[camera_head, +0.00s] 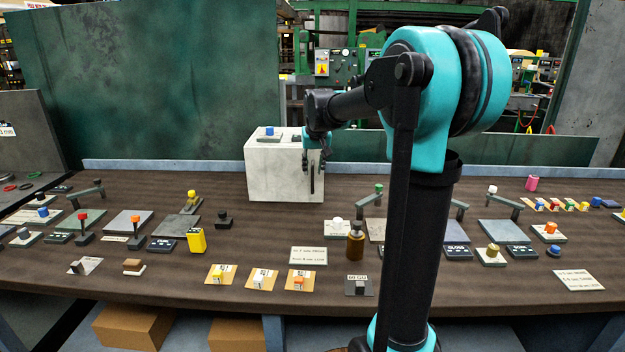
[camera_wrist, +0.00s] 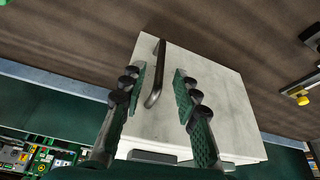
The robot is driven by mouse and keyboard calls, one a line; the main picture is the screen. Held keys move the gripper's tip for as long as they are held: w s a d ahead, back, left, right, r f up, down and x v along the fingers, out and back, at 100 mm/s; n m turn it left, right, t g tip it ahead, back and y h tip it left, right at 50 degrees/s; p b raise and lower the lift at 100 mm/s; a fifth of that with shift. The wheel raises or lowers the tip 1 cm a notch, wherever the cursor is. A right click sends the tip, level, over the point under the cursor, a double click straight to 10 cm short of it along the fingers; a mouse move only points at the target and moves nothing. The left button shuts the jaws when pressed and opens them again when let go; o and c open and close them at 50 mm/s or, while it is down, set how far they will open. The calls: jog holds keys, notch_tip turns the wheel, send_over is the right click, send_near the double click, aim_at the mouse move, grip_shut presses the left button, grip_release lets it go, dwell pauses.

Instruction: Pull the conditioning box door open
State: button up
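The conditioning box (camera_head: 275,172) is a pale grey-white block standing at the back middle of the table. Its door looks shut, with a dark upright bar handle (camera_head: 312,182) at the right of its front face. My gripper (camera_head: 317,148) is at the upper right part of that face. In the wrist view my gripper (camera_wrist: 158,78) is open, its green padded fingers spread on either side of the handle (camera_wrist: 155,73). The handle appears closer to the left finger; I cannot tell whether they touch. The pale box front (camera_wrist: 215,100) shows behind the fingers.
A blue knob (camera_head: 269,130) sits on top of the box. A small black block (camera_head: 223,219), a yellow box (camera_head: 196,240) and a brown bottle (camera_head: 355,240) stand nearby. Bare table lies directly in front of the box. A low green wall runs behind it.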

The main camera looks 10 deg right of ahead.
aim_at(313, 176)
jog(key=x, duration=0.5)
jog(key=shift+w+f, duration=0.15)
jog(key=shift+f, duration=0.2)
grip_shut()
